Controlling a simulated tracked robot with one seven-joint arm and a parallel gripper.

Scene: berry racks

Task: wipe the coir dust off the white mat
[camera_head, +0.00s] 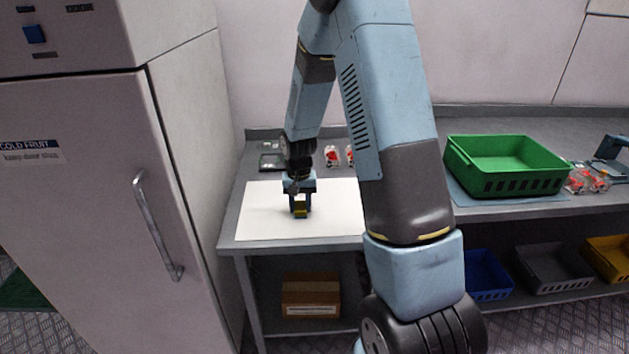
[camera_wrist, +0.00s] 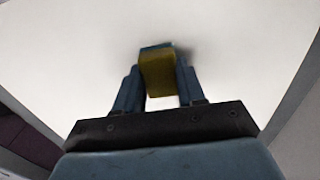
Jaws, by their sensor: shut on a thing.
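The white mat (camera_head: 262,214) lies flat on the grey bench, left of my arm in the head view. In the wrist view the mat (camera_wrist: 80,50) fills most of the picture, and I see no coir dust on the part that shows. My gripper (camera_head: 301,206) is over the middle of the mat, pointing down. It is shut on a yellow sponge with a blue-green face (camera_wrist: 158,75), which sits between the two blue fingers. The sponge (camera_head: 301,212) is at or just above the mat; I cannot tell if it touches. My arm hides the mat's right end.
A green crate (camera_head: 510,184) stands on the bench at right, with clear punnets of red berries (camera_head: 587,180) beside it. More punnets (camera_head: 332,156) and a small dark tray (camera_head: 271,163) lie behind the mat. A tall fridge (camera_head: 90,220) stands close on the left.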

